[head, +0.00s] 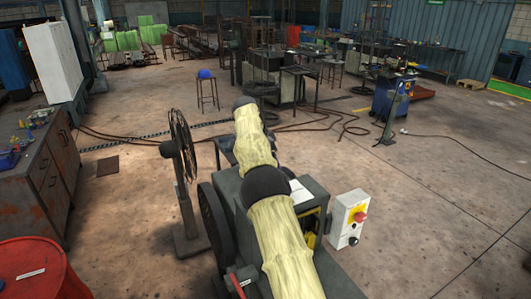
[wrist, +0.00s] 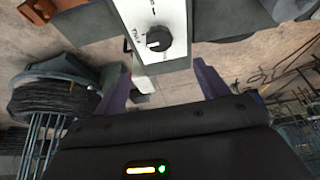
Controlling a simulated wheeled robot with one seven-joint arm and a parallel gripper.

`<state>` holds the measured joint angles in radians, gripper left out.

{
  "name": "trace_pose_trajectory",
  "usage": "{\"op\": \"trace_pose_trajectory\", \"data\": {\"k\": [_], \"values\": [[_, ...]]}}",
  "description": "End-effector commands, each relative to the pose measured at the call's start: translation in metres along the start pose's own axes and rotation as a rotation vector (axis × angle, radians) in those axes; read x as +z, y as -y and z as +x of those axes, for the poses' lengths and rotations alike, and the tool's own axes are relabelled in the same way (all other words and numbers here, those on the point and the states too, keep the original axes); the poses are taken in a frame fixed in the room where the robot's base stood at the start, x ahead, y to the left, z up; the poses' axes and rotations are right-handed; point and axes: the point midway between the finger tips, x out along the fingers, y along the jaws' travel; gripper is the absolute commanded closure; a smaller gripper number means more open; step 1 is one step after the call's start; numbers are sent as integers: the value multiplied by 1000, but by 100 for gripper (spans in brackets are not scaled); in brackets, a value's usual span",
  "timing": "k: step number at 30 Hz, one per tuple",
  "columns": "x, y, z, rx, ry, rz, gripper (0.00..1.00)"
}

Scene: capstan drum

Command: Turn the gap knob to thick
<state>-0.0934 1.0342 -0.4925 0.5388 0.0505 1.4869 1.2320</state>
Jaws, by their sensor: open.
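The gap knob (wrist: 158,40) is a round black knob on a white panel (wrist: 172,62) in the wrist view. It has a pale pointer mark. Printed marks sit to its left and above, too small to read surely. My gripper (wrist: 161,74) is open, its two purple fingers apart below the panel, one on each side. The knob lies ahead of the gap between them, and nothing is held. In the head view a white control box (head: 347,218) carries a red button (head: 360,217) and a small black knob (head: 353,241). My gripper is hidden there behind my yellow-sleeved arm.
A grey machine (head: 318,190) stands beside the box, partly behind my arm. The floor right of the box is clear.

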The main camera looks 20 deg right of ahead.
Motion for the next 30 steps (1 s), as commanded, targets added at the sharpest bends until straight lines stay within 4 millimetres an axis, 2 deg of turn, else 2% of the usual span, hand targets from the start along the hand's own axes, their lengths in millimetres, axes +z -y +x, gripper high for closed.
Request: {"op": "trace_pose_trajectory", "data": {"k": [3,9,22,30], "values": [[-1,1,-24,-3,-1,0,27],[0,0,-39,0,0,0,27],[-2,-2,-37,-1,9,-10,27],[-12,-24,-24,-34,76,-128,27]]}}
